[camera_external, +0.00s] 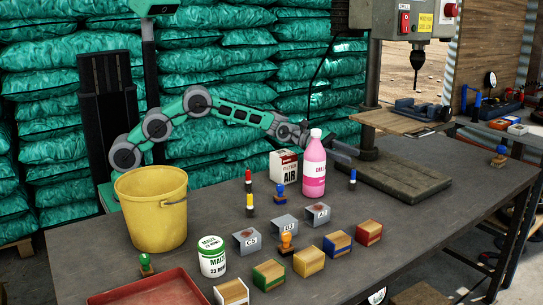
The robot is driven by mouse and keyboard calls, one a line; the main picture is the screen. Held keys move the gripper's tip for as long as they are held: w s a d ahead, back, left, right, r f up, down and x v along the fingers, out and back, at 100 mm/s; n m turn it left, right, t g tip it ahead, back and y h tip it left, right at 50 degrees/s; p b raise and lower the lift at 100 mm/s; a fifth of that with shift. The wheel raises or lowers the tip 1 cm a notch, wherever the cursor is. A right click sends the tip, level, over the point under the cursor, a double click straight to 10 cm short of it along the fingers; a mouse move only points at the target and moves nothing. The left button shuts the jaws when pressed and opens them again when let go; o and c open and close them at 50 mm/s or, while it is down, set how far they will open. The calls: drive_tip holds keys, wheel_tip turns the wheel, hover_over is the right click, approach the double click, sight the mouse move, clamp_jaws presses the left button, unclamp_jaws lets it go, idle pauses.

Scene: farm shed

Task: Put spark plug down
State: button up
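I cannot make out a spark plug for sure. My green and grey arm reaches right across the bench, and my gripper (341,151) is above the bench beside and partly behind the pink bottle (313,168). The bottle hides part of it, so I cannot tell whether it is open or holds anything. Small upright two-colour pieces stand on the workbench (400,225): a red and black one (248,178), a yellow and black one (250,205) and a blue and black one (352,179). What they are is too small to tell.
A yellow bucket (152,210), an air filter box (284,166), a white and green can (212,257) and a red tray (150,291) stand on the bench. Grey labelled blocks and coloured wooden blocks (309,261) fill the middle. A drill press base (404,180) is right of my gripper. The right front is clear.

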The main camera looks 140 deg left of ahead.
wheel_tip(320, 180, up, 5)
drive_tip(key=s+m+g+h+p, duration=0.2)
drive_tip(key=m+g+p, duration=0.9)
drive_tip(key=m+p, duration=1.45)
drive_tip(key=m+b, duration=0.2)
drive_tip(key=m, duration=0.4)
hover_over(353, 179)
drive_tip(key=s, duration=0.2)
drive_tip(key=f, duration=0.7)
drive_tip(key=shift+w, duration=0.2)
drive_tip(key=shift+c, duration=0.5)
clamp_jaws()
